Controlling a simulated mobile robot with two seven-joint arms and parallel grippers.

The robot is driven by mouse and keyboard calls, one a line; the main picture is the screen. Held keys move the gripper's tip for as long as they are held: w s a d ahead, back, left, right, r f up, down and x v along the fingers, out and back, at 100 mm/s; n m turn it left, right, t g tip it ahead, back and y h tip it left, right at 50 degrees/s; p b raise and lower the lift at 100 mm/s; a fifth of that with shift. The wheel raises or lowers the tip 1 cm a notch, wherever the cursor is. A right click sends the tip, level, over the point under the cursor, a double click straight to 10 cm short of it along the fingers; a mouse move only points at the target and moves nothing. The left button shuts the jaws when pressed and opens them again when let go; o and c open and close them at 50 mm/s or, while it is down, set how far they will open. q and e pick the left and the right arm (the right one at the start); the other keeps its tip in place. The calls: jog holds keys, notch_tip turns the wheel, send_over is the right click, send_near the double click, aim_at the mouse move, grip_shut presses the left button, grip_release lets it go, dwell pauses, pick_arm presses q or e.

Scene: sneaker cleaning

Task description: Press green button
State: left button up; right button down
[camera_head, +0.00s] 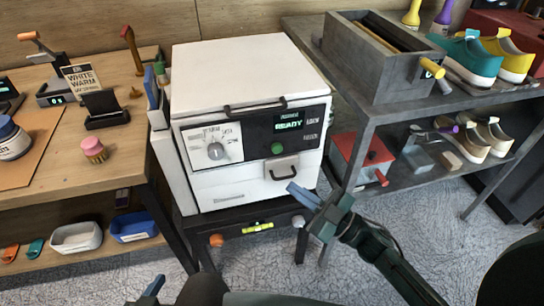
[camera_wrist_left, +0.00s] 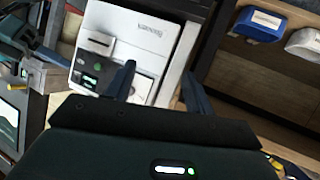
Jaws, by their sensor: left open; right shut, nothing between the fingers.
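The white machine (camera_head: 245,75) stands in the middle of the head view with a dark front panel. The round green button (camera_head: 277,149) sits on that panel below a lit display (camera_head: 288,122) reading READY. In the left wrist view the machine (camera_wrist_left: 140,35) appears upside down, with the green button (camera_wrist_left: 97,67) left of the fingers. My right gripper (camera_head: 300,193) is shut and empty, below and right of the button, apart from it. My left gripper (camera_head: 152,289) is low at the bottom edge, partly cut off; its fingers (camera_wrist_left: 158,88) are open and empty.
A dial (camera_head: 215,151) and a drawer handle (camera_head: 282,172) are also on the machine's front. A wooden bench (camera_head: 130,165) stands left and a grey metal shelf (camera_head: 365,122) with shoes stands right. The space before the panel is clear.

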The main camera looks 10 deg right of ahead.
aim_at(277, 148)
jog(key=shift+w, duration=0.1)
dwell(0.3)
pick_arm(q)
jog(key=b, duration=0.1)
jog(key=a+r+t+b, duration=0.1)
jog(key=b, duration=0.1)
jog(key=shift+s+a, duration=0.2)
jog(key=shift+s, duration=0.15)
pick_arm(e)
jog(key=w, duration=0.8)
jog(key=shift+w+a, duration=0.15)
jog(key=shift+w, duration=0.2)
pick_arm(q)
jog(key=shift+f, duration=0.25)
jog(key=shift+r, duration=0.2)
dwell(0.4)
